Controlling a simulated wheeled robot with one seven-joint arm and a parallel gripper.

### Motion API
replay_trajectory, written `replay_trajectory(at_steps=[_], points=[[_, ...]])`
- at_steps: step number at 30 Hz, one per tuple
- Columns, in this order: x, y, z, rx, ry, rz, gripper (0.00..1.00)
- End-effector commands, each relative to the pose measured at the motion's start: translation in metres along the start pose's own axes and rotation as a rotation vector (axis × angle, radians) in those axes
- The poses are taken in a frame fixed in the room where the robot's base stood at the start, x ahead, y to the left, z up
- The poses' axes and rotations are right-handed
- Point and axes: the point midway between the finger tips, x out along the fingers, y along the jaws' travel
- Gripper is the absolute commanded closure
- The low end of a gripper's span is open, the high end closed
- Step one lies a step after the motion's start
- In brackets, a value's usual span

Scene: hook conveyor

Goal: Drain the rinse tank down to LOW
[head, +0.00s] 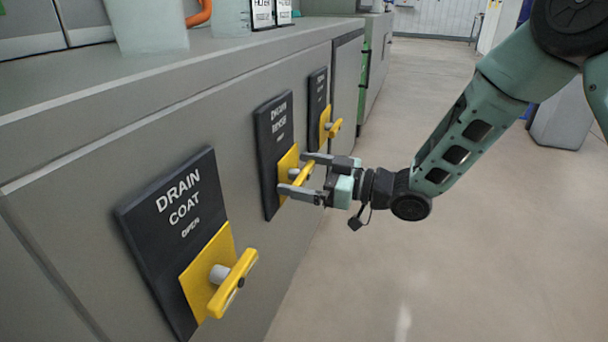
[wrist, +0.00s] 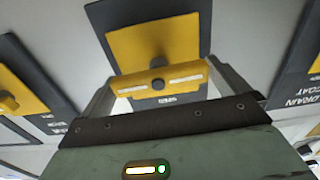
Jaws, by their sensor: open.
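The black DRAIN RINSE panel (head: 272,130) is on the front of the grey cabinet, with a yellow plate and a yellow bar handle (head: 303,175). My gripper (head: 294,174) is open at this handle, one finger on each side. In the wrist view the yellow handle (wrist: 160,80) lies crosswise between the spread fingers, near its two ends. I cannot tell whether either finger touches it. No tank level or LOW mark can be read in these views.
The DRAIN COAT panel with its yellow handle (head: 234,283) is nearer, at lower left. A third panel with a yellow handle (head: 333,128) is just beyond my gripper. Pale translucent containers (head: 146,25) stand on the cabinet top.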

Motion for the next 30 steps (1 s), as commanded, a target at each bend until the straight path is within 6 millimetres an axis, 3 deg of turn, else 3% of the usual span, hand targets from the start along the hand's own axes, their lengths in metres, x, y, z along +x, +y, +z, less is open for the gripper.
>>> replay_trajectory(at_steps=[2,5,17,30], points=[[-0.0002,0.0000,-0.0001,0.000,0.000,0.000,0.06],[-0.0003,0.0000,0.0000,0.000,0.000,0.000,0.32],[-0.0005,-0.0008,0.0007,-0.059,0.000,-0.002,0.32],[-0.0006,-0.0026,0.0024,-0.363,0.000,-0.002,0.32]])
